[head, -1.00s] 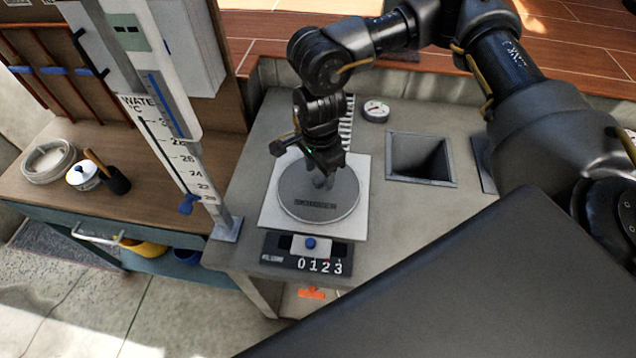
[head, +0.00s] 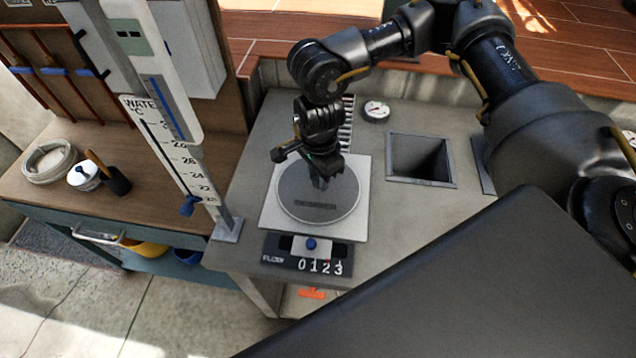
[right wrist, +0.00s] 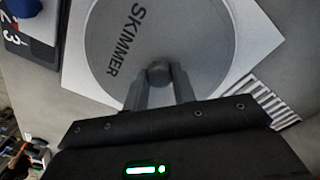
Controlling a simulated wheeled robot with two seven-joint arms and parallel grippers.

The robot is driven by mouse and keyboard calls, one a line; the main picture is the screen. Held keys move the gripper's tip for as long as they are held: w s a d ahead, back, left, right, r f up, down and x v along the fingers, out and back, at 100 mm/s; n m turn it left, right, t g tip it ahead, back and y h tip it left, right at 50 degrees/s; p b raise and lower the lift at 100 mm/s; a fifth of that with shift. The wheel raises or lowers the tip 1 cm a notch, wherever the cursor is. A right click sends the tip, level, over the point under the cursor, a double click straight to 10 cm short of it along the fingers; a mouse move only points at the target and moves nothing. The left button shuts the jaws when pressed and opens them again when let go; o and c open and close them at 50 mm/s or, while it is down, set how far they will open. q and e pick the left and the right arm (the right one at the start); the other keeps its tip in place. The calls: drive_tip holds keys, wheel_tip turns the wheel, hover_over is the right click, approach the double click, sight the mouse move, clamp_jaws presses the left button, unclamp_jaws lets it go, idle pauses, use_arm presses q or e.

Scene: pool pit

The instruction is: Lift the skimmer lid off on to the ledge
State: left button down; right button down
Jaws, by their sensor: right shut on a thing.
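The skimmer lid (head: 335,207) is a round grey disc with dark lettering, lying flat in a pale square frame (head: 272,216) on the grey ledge. My right gripper (head: 320,184) reaches down over the middle of the lid. In the right wrist view the lid (right wrist: 200,40) reads "SKIMMER", and the fingers of my right gripper (right wrist: 159,82) are shut on its round central knob (right wrist: 159,72). The lid looks seated in the frame; any gap under it cannot be told. My left gripper is not in view.
The grey ledge (head: 375,215) has bare room right of the frame. A square open pit (head: 420,157) and a round gauge (head: 376,110) lie beyond. A flow counter (head: 310,256) sits in front; a tall water thermometer (head: 180,165) stands left.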

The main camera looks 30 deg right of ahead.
drive_tip(key=shift+r, duration=0.55)
wheel_tip(320, 180, up, 9)
drive_tip(key=b, duration=0.2)
drive_tip(key=n, duration=1.6)
approach(328, 196)
drive_tip(key=shift+s+f, duration=0.2)
drive_tip(key=shift+s, duration=0.5)
drive_tip(key=shift+s+d, duration=0.1)
drive_tip(key=shift+d, duration=0.05)
